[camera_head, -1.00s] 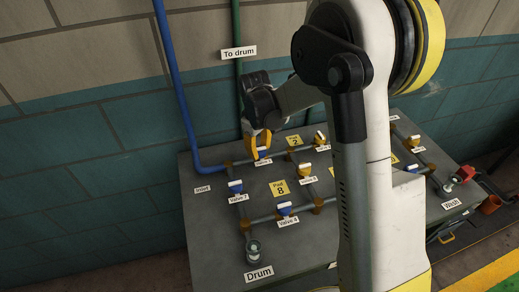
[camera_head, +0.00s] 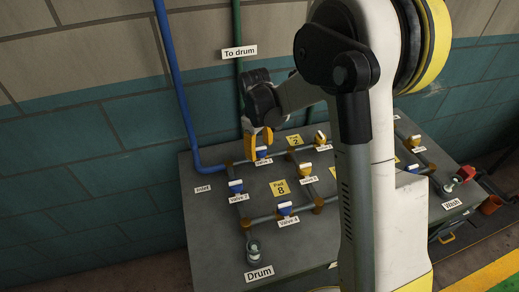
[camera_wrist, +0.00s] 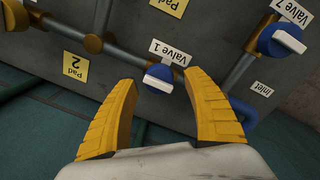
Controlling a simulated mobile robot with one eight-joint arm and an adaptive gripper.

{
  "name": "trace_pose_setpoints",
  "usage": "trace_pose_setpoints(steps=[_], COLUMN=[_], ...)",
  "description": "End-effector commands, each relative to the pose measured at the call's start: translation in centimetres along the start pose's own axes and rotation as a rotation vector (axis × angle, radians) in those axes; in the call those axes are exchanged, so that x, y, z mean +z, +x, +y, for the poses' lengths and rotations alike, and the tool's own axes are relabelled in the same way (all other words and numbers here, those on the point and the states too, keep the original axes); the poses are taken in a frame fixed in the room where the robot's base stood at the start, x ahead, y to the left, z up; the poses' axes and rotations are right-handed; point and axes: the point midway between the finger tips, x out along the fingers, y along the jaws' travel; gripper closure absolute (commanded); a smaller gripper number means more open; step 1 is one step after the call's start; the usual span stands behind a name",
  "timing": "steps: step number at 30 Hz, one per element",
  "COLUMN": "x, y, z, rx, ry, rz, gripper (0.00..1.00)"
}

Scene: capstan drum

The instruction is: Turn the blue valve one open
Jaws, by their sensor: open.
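The blue valve one (camera_wrist: 159,77) has a white bar handle and sits on a grey pipe beside its "Valve 1" label (camera_wrist: 170,53). In the wrist view it lies ahead of and between my two yellow fingers. My gripper (camera_wrist: 155,85) is open, with its fingers spread on either side. In the head view my gripper (camera_head: 258,149) hangs over valve one (camera_head: 262,154), near the back of the panel. The fingers partly cover the valve there. I cannot tell whether a finger touches it.
Blue valve 7 (camera_head: 236,187) and blue valve 4 (camera_head: 285,209) are on nearby pipes. A yellow valve (camera_head: 305,170) stands to the right. The vertical blue pipe (camera_head: 178,90) and green pipe (camera_head: 238,75) run up the wall behind. Bare panel surface lies around the yellow "Pad 8" label (camera_head: 279,188).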

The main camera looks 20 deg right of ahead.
Motion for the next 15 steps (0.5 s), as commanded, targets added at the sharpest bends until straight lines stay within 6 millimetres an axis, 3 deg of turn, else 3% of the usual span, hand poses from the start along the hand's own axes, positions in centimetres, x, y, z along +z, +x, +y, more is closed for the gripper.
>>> trace_pose_setpoints(steps=[15], x=[0.0], y=[-10.1], z=[-0.1], rx=[0.000], ry=[-0.001], rz=[0.000], gripper=[0.42])
